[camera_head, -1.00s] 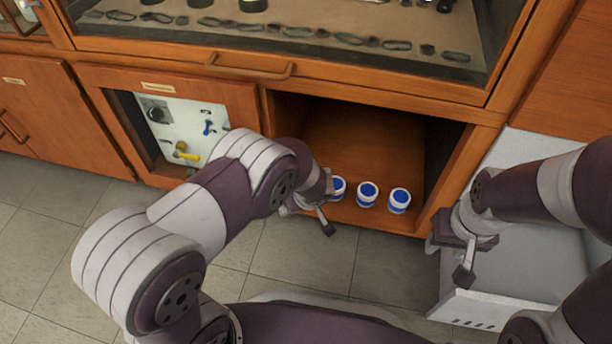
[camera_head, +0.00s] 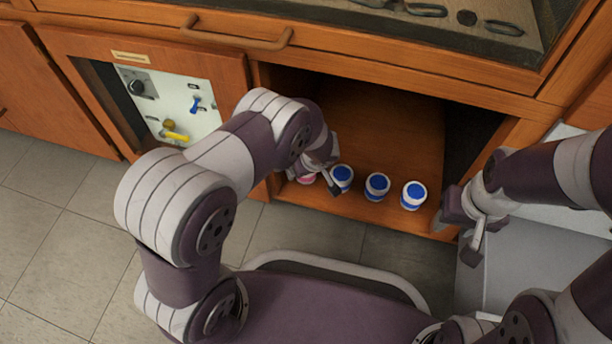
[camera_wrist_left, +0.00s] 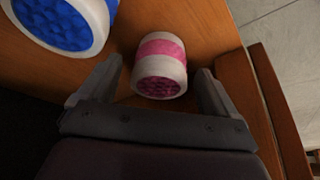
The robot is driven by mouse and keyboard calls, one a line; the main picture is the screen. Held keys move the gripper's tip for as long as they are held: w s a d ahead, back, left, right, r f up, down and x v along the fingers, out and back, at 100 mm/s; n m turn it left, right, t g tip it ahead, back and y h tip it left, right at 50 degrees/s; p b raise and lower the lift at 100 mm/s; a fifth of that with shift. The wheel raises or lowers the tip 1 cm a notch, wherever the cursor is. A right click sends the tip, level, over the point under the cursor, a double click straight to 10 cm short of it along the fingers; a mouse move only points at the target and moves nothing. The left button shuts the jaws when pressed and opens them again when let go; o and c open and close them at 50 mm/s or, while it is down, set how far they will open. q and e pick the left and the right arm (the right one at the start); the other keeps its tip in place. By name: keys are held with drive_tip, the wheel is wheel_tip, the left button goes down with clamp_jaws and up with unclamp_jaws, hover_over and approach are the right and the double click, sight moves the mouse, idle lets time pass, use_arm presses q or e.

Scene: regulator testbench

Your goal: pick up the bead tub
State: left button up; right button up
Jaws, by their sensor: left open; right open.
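A white tub with a pink band and pink beads (camera_wrist_left: 161,66) lies between the two open fingers of my left gripper (camera_head: 318,184) in the left wrist view. I cannot tell whether either finger touches it. In the head view the pink tub (camera_head: 306,179) is mostly hidden behind that gripper. Three white tubs with blue tops stand in a row to its right: a near one (camera_head: 342,176), a middle one (camera_head: 377,186) and a right one (camera_head: 413,195). My right gripper (camera_head: 468,229) is open and empty, right of the row.
The tubs stand near the front edge of an open wooden cubby (camera_head: 375,120). Its side walls bound the room there. A panel with blue and yellow valves (camera_head: 172,108) is at the left. A light grey box (camera_head: 520,262) stands at the right, below my right arm.

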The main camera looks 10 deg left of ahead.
use_arm(q)
drive_tip(key=shift+x, duration=1.15)
drive_tip(key=shift+r, duration=0.1)
drive_tip(key=c, duration=1.1)
